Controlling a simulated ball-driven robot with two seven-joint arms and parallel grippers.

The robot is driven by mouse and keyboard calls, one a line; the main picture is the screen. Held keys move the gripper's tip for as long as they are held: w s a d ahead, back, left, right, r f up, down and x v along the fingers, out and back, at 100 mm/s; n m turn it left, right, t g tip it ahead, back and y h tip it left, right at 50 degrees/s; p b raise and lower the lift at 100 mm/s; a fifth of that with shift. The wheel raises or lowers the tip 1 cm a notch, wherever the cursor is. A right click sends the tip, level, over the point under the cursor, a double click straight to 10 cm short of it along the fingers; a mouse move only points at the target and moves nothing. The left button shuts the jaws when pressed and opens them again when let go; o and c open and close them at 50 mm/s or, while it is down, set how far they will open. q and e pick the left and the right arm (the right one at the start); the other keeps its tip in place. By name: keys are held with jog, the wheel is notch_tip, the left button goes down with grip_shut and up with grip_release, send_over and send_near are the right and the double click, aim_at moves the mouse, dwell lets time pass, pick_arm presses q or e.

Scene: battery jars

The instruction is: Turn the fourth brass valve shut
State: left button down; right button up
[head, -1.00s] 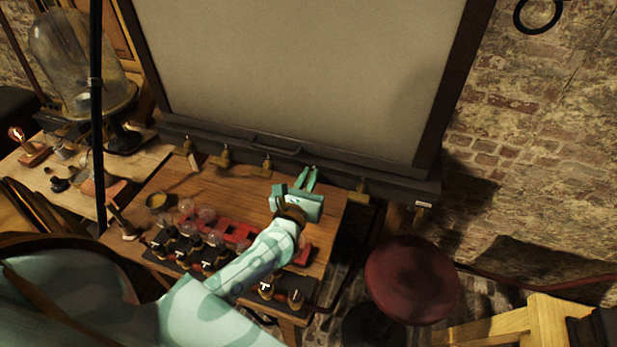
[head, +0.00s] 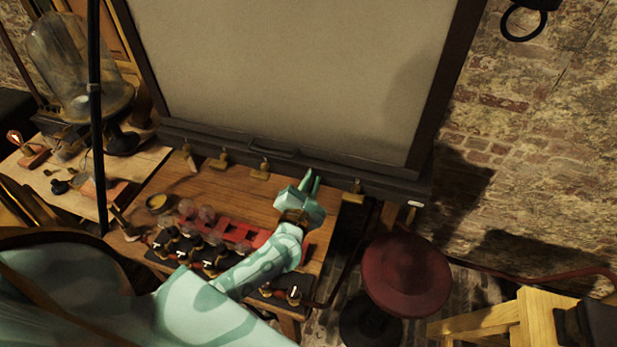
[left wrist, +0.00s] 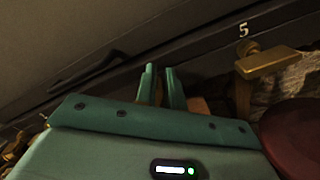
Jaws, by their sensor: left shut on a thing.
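A row of brass valves runs along the dark ledge (head: 385,187) under the large pale panel. In the head view I see the first (head: 189,157), second (head: 220,160), third (head: 261,170) and fifth (head: 354,190) valves. The fourth valve is hidden by my left gripper (head: 312,184), whose fingers reach to its place and are shut on it. In the left wrist view the fingers (left wrist: 162,85) stand a little apart; what lies between them is too dark to make out. The fifth valve (left wrist: 268,63) shows there with its flat handle, beside the number 5. My right gripper is not in view.
The wooden table (head: 205,190) below holds glass jars, a red rack (head: 232,231) and black-topped pieces beneath my left arm. A round red stool (head: 405,275) stands at the right. A glass dome (head: 68,65) stands at the left.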

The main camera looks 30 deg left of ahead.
pick_arm(q)
jog(key=m+p, duration=0.1)
jog(key=m, duration=0.2)
jog(key=f+m, duration=0.1)
jog(key=m, duration=0.3)
jog(key=d+f+m+p, duration=0.1)
jog(key=m, duration=0.2)
jog(key=shift+w+p, duration=0.1)
jog(key=shift+p, duration=0.25)
jog(key=shift+m, duration=0.4)
jog(key=c, duration=1.5)
grip_release()
jog(key=b+v, duration=0.1)
jog(key=v, duration=1.5)
jog(key=shift+b, duration=0.3)
jog(key=shift+d, duration=0.15)
